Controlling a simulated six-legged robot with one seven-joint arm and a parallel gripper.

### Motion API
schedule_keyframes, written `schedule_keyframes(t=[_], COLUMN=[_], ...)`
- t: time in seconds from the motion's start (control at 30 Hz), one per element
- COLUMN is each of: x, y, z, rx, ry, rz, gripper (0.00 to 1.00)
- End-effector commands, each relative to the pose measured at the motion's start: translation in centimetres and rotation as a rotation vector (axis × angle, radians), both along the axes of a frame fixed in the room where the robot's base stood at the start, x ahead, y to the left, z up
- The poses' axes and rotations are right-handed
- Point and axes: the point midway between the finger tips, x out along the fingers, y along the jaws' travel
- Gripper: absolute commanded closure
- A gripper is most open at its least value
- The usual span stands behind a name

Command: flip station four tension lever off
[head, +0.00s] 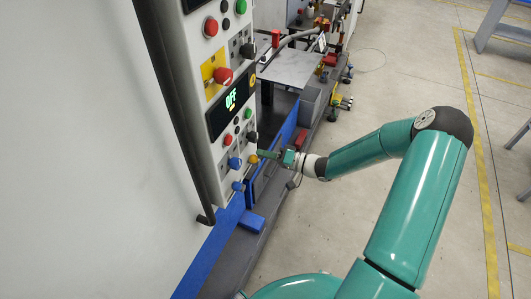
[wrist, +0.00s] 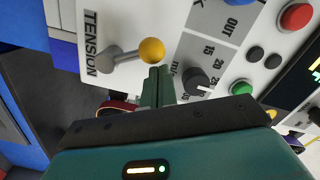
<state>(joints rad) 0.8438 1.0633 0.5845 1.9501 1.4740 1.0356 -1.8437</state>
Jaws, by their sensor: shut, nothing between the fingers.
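The tension lever (wrist: 128,54) is a grey metal lever with a yellow ball knob (wrist: 152,50), beside the printed word TENSION in the wrist view. It leans so the knob lies toward the picture's right from its pivot. The knob also shows at the lower edge of the control panel in the head view (head: 253,158). My gripper (wrist: 158,72) is shut and empty, its green fingertips right by the knob. I cannot tell whether they touch it. In the head view my gripper (head: 262,153) reaches the panel from the right. No station number is legible.
The panel (head: 204,60) carries a display (head: 231,101) reading OFF. Near the lever are a dark dial (wrist: 196,82), a green button (wrist: 241,88), a red button (wrist: 296,17) and a blue knob (wrist: 240,2). Open floor (head: 400,75) lies to the right.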

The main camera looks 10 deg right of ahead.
Motion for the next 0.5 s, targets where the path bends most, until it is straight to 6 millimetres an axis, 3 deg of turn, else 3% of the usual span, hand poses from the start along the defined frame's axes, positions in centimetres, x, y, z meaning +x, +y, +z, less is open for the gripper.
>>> schedule_keyframes(t=[0.5], x=[0.26], y=[-0.24], z=[0.24], rx=[-0.001], ry=[-0.001], rz=[0.0], gripper=[1.0])
